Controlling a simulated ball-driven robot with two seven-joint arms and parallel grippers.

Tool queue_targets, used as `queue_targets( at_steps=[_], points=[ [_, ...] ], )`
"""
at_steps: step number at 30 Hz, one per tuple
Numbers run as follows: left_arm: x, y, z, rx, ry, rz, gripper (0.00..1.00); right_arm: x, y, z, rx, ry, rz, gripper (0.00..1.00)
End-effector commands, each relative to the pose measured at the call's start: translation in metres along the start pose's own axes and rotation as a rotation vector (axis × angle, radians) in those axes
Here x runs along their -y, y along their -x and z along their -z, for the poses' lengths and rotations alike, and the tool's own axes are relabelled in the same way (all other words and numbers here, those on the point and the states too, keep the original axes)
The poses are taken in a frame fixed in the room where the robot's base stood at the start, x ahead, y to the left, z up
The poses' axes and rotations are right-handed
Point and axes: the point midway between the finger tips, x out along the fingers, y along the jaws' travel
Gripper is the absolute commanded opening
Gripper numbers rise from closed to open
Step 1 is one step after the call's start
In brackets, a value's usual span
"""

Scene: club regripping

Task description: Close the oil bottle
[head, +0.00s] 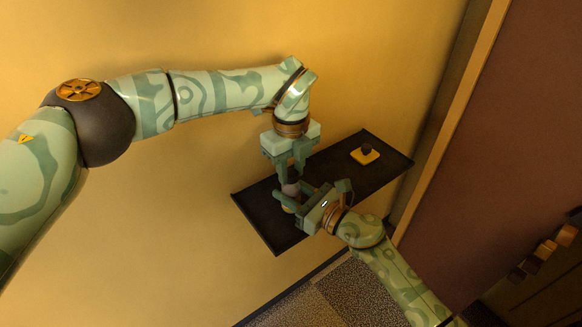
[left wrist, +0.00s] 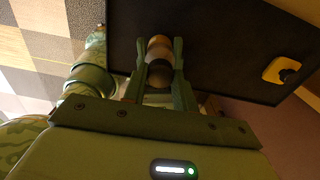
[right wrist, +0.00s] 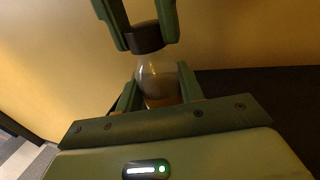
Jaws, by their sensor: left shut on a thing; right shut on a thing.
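The oil bottle (right wrist: 160,82) is clear with amber oil low inside. It stands roughly upright, slightly tilted in the right wrist view, over the dark shelf. My right gripper (head: 291,203) is shut around its body from the side. The dark cap (right wrist: 147,37) is at the top of the neck, between the fingers of my left gripper (head: 291,174), which is shut on it from above. The cap also shows in the left wrist view (left wrist: 160,72). Cap and neck appear to meet; whether it is screwed tight cannot be told. Fingers hide much of the bottle in the head view.
The black shelf (head: 327,172) runs along the yellow wall. A yellow piece with a dark round top (head: 365,155) sits at its far right end. The shelf between is clear. A reddish-brown panel (head: 490,150) stands to the right, with a checkered floor below.

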Motion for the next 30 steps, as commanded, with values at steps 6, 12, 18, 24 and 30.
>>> queue_targets(
  at_steps=[6,12,18,24,30],
  points=[
    [0.0005,0.0002,-0.0015,0.005,-0.718,0.0,0.01,-0.0009,-0.0001,0.0002,0.0,0.0,-0.002,0.0],
    [0.0009,0.0002,-0.0017,0.006,-1.385,-0.001,0.01,-0.0011,-0.0001,0.0002,0.0,0.0,-0.002,0.0],
    [0.0009,-0.0005,-0.0017,0.005,-2.041,-0.003,0.01,-0.0013,-0.0001,0.0003,0.0,0.0,-0.003,0.0],
    [0.001,-0.0005,-0.0019,0.006,-2.506,-0.005,0.0,-0.0015,-0.0002,0.0003,0.0,0.0,-0.003,0.0],
    [0.001,-0.0006,-0.002,0.006,-2.492,-0.005,0.42,-0.0017,-0.0002,0.0003,0.0,0.0,-0.004,0.0]
  ],
)
